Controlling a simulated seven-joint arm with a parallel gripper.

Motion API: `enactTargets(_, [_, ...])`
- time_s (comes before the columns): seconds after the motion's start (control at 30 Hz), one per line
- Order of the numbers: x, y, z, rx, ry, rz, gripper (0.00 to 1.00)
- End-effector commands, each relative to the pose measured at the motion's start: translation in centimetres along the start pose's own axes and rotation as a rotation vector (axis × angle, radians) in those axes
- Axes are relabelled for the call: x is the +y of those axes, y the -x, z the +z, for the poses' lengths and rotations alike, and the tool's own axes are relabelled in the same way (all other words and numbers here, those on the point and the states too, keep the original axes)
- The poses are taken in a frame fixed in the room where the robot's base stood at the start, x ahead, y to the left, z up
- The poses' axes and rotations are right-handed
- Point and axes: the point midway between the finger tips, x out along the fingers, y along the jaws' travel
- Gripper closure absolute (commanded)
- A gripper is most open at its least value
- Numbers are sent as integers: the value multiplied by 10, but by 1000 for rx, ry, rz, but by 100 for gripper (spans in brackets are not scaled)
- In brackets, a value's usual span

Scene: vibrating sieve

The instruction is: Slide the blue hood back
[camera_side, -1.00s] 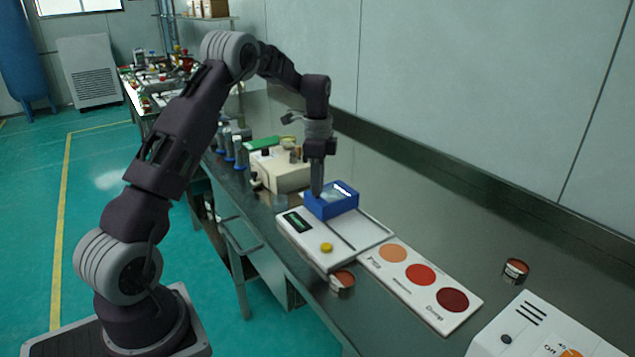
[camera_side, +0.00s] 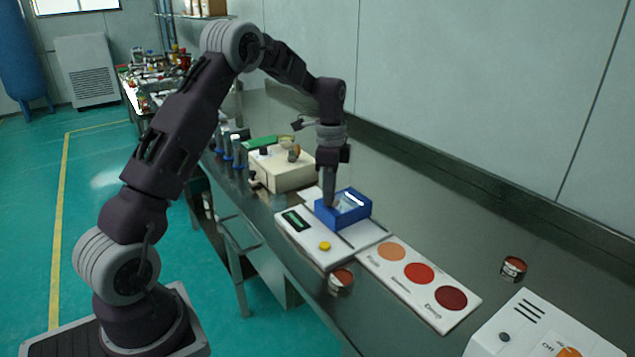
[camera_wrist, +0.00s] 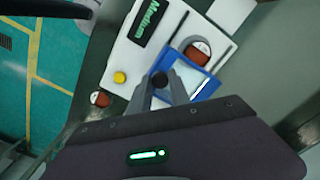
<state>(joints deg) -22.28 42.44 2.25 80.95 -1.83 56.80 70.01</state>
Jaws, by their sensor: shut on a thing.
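The blue hood (camera_side: 349,215) is an open-topped frame with a clear window, sitting on the white device (camera_side: 292,245) with a green display and a yellow button. My gripper (camera_side: 329,204) points down at the hood's left side. In the wrist view my gripper's fingertips (camera_wrist: 160,84) close around a dark round knob (camera_wrist: 160,79) at the hood's edge. The knob's join to the hood is hidden.
A white card with three coloured discs (camera_side: 420,274) lies right of the device. Small open jars (camera_side: 341,281) (camera_side: 514,268) stand on the bench. A beige box (camera_side: 284,168) stands behind, and a white machine (camera_side: 537,328) is at front right. The wall (camera_side: 450,90) bounds the bench.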

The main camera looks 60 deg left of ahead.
Motion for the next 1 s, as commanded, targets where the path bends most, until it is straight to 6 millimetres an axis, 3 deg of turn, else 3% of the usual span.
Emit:
enactTargets(0.1, [21,1,-23,3,-4,-4,100])
enactTargets(0.23, [37,1,-39,4,-2,-5,100])
enactTargets(0.63, [46,1,-48,7,-1,-1,100])
enactTargets(0.67, [46,1,-48,7,-2,-1,75])
enactTargets(0.77, [46,1,-48,6,-2,0,55])
enactTargets(1.0, [45,0,-46,3,0,-2,55])
